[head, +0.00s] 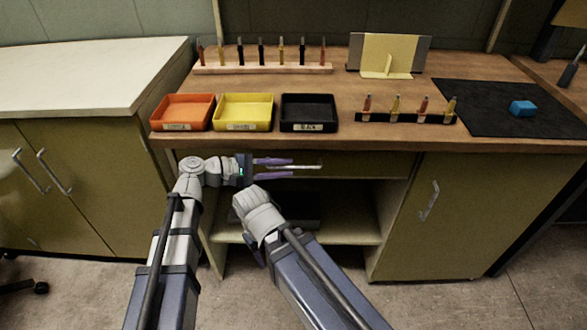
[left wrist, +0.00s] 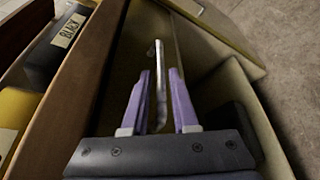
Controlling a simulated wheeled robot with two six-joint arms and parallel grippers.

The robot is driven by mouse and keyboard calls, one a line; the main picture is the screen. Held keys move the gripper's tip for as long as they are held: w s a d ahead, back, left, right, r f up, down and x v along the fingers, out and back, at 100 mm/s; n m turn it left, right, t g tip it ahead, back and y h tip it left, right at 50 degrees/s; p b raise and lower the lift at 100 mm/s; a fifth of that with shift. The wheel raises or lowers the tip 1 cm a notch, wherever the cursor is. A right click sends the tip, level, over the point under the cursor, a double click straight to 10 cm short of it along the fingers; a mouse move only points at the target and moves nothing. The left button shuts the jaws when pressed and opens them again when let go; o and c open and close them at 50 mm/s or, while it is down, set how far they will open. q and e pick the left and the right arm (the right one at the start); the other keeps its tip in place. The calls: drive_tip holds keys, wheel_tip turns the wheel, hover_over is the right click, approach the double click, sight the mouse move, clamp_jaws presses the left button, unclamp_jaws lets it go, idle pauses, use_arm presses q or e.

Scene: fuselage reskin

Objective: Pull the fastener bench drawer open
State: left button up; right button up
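The fastener bench drawer (head: 365,164) is a wide olive front under the wooden bench top, and it looks closed. Its silver bar handle (head: 308,167) runs lengthwise along the front. It also shows in the left wrist view (left wrist: 158,65). My left gripper (head: 292,168) is at the handle's left part, fingers pointing right along the bar. In the left wrist view its purple fingers (left wrist: 160,80) stand apart, one on each side of the handle, with gaps visible. My right arm's wrist is below the drawer; its gripper (head: 254,252) is mostly hidden behind the arm.
On the bench top (head: 400,140) are an orange tray (head: 182,112), a yellow tray (head: 243,112), a black tray (head: 309,112) and tool racks. An open shelf (head: 345,225) lies below the drawer. A cabinet door (head: 450,215) stands to the right.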

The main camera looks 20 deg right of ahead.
use_arm(q)
drive_tip(key=shift+x, duration=1.65)
clamp_jaws()
